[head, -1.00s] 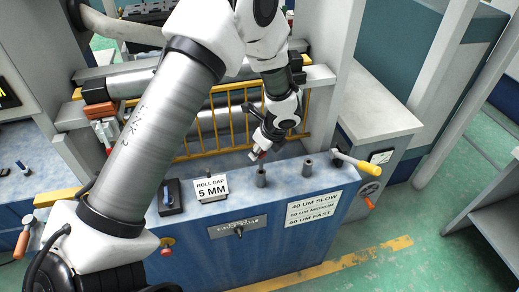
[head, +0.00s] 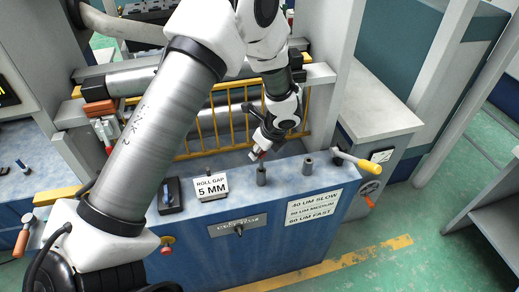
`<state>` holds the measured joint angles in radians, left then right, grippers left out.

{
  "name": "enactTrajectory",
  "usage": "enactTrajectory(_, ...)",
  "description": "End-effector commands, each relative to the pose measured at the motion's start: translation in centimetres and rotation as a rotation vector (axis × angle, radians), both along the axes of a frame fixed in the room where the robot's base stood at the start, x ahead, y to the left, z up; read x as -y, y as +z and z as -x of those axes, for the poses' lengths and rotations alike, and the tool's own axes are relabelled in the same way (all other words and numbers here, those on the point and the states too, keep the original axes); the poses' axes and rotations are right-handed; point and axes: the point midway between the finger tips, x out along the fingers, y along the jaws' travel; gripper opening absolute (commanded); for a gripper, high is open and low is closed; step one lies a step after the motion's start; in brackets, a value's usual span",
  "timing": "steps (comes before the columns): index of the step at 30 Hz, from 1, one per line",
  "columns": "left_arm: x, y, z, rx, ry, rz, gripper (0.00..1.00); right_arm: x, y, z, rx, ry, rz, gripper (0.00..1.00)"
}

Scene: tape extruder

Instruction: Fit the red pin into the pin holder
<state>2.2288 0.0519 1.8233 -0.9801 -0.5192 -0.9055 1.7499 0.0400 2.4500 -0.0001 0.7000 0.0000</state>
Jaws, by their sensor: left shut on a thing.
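My left gripper (head: 257,153) is above the blue cabinet top, shut on the red pin (head: 262,155). Only a small bit of red shows at the fingertips, and the rest of the pin is hidden. Two grey upright cylinders stand on the cabinet top: one (head: 261,175) just below my gripper and one (head: 308,165) to its right. They look like pin holders, but I cannot tell which one the task names. The gripper is close above the left cylinder, and a small gap seems to separate them. My right gripper is not in view.
A "ROLL GAP 5 MM" sign (head: 211,186) and a black block (head: 171,196) stand left of the cylinders. A yellow-handled lever (head: 357,165) is at the right end of the cabinet top (head: 285,185). A yellow guard rail (head: 215,127) and rollers are behind.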

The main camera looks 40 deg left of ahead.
Motion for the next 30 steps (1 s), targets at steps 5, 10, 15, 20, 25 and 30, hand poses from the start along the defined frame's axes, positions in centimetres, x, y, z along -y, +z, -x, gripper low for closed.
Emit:
enactTrajectory(5,0.0,-0.6,0.0,0.0,0.0,0.0,0.0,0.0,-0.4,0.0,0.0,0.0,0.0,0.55)
enactTrajectory(10,0.0,-1.0,0.0,0.0,0.0,0.0,0.0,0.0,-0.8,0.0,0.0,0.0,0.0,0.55)
enactTrajectory(15,0.0,-1.4,0.0,0.0,-0.001,0.0,0.0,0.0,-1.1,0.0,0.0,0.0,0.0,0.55)
enactTrajectory(20,0.0,-1.8,0.0,0.0,-0.001,0.0,0.0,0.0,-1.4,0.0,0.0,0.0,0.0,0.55)
enactTrajectory(25,0.0,-2.2,0.0,0.0,-0.001,0.0,0.0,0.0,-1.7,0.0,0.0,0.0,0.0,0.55)
enactTrajectory(30,0.0,-2.7,0.0,0.0,-0.001,0.0,0.0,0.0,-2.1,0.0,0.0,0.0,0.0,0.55)
